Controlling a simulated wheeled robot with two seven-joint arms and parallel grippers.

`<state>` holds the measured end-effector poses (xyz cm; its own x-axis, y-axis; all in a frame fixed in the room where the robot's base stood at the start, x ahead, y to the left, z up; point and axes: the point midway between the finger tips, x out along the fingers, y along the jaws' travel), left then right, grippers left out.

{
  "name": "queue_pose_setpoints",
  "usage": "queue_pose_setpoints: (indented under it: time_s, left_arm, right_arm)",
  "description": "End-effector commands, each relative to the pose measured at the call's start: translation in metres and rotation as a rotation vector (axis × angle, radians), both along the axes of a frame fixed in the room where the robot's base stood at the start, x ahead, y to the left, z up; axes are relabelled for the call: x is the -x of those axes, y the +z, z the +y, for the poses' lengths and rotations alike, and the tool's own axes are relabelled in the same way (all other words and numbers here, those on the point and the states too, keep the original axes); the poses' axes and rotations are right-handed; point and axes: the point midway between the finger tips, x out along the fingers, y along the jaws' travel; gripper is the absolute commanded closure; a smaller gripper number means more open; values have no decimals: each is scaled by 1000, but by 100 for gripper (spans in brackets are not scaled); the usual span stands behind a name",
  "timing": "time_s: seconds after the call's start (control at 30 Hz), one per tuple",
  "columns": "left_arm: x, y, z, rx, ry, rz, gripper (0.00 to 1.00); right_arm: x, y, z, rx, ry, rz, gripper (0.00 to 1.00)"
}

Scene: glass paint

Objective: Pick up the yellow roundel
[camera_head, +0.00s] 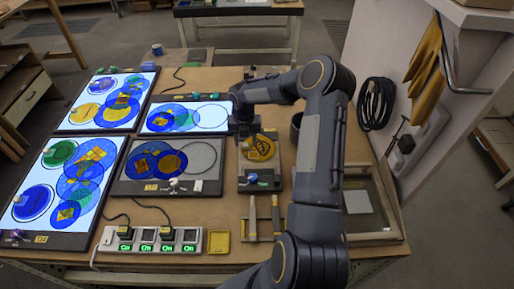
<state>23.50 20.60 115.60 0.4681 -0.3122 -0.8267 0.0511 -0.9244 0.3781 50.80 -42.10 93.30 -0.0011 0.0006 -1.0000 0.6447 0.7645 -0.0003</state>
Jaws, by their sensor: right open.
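A yellow roundel (261,148) with dark painted marks lies on a small grey stand (259,181) right of the middle of the table. My right gripper (246,137) points down at the roundel's upper left edge. Its jaws are open, though the fingers are small and dark here. I cannot tell whether they touch the roundel. Part of the roundel's far side is hidden by the gripper. My left gripper is out of view.
Lit panels with blue, green and yellow discs (102,84) fill the table's left side. A dim panel (206,157) stands left of the stand. In front are a power strip (150,239), a yellow dish (218,242) and brushes (275,215). A glass-topped box (377,222) is at right.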

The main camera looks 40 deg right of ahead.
Motion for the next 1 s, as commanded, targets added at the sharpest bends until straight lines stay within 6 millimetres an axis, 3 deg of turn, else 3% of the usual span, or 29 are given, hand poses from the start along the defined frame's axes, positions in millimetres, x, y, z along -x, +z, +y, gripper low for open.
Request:
queue_pose_setpoints:
  time_s: [0.1, 0.3, 0.67, 1.0]
  left_arm:
    - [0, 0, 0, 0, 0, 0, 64]
    - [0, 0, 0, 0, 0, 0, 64]
    - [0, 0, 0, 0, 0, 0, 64]
    - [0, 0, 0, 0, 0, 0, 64]
  right_arm:
    - [0, -12, 0, 1, 1, -1, 55]
    - [0, -12, 0, 1, 1, -2, 55]
    - [0, -12, 0, 1, 1, -1, 100]
    - [-1, -10, 0, 1, 1, -2, 100]
